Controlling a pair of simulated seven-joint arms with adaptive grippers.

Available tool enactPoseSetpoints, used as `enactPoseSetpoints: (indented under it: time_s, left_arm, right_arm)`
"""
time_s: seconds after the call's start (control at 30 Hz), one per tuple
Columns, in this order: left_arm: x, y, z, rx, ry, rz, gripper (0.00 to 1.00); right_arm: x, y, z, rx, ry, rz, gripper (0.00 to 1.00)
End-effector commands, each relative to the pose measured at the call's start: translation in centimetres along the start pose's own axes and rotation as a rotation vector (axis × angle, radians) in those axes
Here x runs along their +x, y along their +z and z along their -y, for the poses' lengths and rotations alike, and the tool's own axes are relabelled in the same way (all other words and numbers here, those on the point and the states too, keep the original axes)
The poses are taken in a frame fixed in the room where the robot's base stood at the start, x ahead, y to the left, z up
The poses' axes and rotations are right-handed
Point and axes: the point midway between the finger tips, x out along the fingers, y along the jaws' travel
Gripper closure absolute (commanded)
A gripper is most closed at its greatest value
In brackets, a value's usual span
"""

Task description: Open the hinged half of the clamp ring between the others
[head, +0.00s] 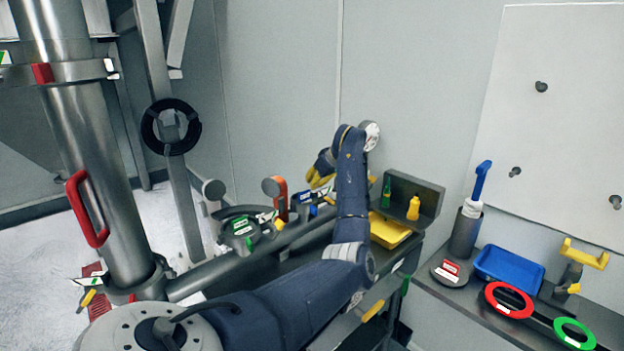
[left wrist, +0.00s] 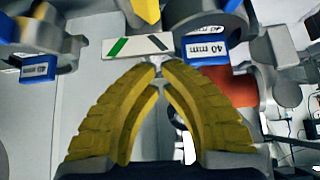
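My left gripper (head: 318,176) has yellow fingers and reaches over the bench by the back wall. In the left wrist view its fingertips (left wrist: 160,70) come together on a small bright metal part just below a white plate (left wrist: 138,45) with green and black stripes. This part seems to belong to a grey clamp ring; my fingers hide most of it. Grey metal rings with blue 40 mm labels (left wrist: 206,50) lie right beside it, and another such label (left wrist: 38,70) is at the left. In the head view a green-labelled clamp (head: 242,226) sits left of the gripper. My right gripper is not in view.
An orange-red upright piece (head: 278,197) stands close left of the gripper. The right bench holds a blue tray (head: 508,268), a red ring (head: 509,300) and a green ring (head: 574,334).

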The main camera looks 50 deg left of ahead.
Motion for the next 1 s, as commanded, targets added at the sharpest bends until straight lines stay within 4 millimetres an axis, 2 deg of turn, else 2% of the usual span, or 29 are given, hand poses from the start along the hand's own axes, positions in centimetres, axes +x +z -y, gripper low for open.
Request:
enactPoseSetpoints:
  time_s: [0.2,1.0]
  left_arm:
    - [-0.7,0.8,0.0,0.001,-0.001,-0.001,1.0]
    - [-1.4,1.7,-0.2,0.052,0.043,0.0,1.0]
  right_arm:
    - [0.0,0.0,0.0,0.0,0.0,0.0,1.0]
    - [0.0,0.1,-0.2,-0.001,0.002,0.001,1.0]
